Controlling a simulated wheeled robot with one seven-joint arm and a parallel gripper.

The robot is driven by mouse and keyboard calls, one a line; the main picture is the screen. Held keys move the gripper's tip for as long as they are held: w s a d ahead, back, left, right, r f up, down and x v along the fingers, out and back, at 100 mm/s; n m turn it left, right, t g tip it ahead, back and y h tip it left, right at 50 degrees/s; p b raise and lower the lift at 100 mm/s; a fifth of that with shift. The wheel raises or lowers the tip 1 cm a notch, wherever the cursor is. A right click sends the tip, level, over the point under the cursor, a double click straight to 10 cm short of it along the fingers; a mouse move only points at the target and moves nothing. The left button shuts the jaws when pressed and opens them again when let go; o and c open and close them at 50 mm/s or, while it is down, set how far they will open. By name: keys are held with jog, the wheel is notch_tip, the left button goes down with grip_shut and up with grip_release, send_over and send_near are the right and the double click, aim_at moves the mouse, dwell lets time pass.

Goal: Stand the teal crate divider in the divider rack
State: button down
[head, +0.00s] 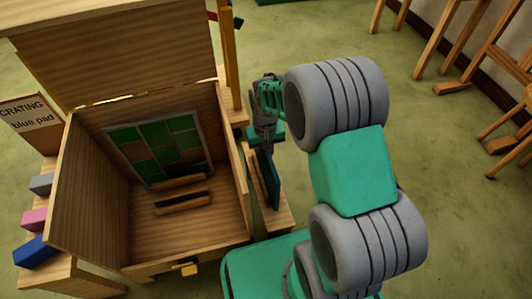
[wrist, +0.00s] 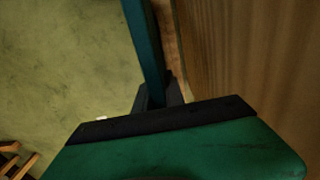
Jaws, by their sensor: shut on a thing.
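The teal crate divider (head: 266,180) is a thin dark teal panel, upright just outside the crate's right wall in the head view. My gripper (head: 264,138) is shut on its upper part. In the wrist view the divider (wrist: 147,45) runs up from between the dark fingertips (wrist: 158,95) as a narrow strip, beside a wooden wall. A narrow wooden side shelf (head: 282,216) lies below the divider. I cannot make out a divider rack there, nor tell whether the divider's lower edge touches the shelf.
The wooden crate (head: 70,205) stands open, its lid (head: 115,55) raised. A green leaded panel (head: 158,146) leans inside behind wooden bars (head: 183,201). Grey, pink and blue blocks (head: 36,250) and a sign (head: 28,117) are at left. Wooden easels (head: 465,60) stand far right.

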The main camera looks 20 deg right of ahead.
jog(key=shift+f, duration=0.55)
dwell(0.4)
jog(key=c, duration=1.3)
grip_release()
jog(key=shift+r, duration=0.1)
notch_tip(320, 180, up, 8)
jog(key=p, duration=0.3)
jog(key=shift+r, duration=0.25)
jog(key=s+r+t+p, duration=0.1)
jog(key=s+r+p, duration=0.3)
jog(key=r+p, duration=0.7)
jog(key=s+r+t+p, duration=0.1)
jog(key=s+r+p, duration=0.4)
jog(key=r+p, duration=0.6)
jog(key=s+r+t+p, duration=0.1)
jog(key=s+r+p, duration=0.3)
jog(key=r, duration=2.1)
jog(key=shift+s+p, duration=0.15)
jog(key=shift+p, duration=3.25)
